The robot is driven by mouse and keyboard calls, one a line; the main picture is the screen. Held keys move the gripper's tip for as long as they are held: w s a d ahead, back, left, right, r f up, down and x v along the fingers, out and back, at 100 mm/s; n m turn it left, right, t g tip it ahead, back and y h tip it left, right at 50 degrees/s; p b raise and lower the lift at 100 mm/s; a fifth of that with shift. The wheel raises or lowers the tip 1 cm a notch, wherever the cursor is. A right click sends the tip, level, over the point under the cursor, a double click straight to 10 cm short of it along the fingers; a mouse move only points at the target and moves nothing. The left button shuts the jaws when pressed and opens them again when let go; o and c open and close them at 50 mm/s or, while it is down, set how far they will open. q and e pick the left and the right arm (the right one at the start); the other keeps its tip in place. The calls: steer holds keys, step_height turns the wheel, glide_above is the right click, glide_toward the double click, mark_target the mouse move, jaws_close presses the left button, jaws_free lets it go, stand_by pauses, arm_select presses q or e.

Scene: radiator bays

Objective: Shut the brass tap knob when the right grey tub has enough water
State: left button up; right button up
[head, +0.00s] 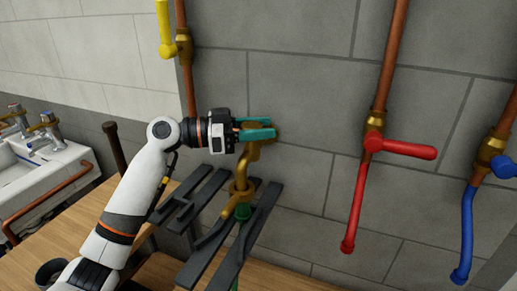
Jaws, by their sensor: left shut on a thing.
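My left gripper (258,128), with teal fingers, reaches in from the left. It is shut on the brass tap knob (251,131), which its fingers partly cover. I see no right grey tub and no water, so I cannot tell a water level. My right gripper is out of view.
A red lever valve (400,147) and a blue valve (467,230) hang on copper pipes at the right. A yellow lever (165,30) is above. A white sink (45,180) stands left. A wooden bench (45,240) lies below, with a dark cup (50,273) near its front.

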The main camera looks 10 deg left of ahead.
mark_target(258, 124)
arm_select(q)
steer(key=shift+s+m+g+h+b, duration=0.15)
steer(key=shift+m+g+h+b, duration=0.35)
steer(key=shift+m+g+b, duration=1.05)
steer(key=shift+n+g+p, duration=0.25)
steer(key=shift+n+p, duration=0.05)
steer(key=shift+n, duration=0.05)
steer(key=o, duration=1)
step_height(258, 124, up, 10)
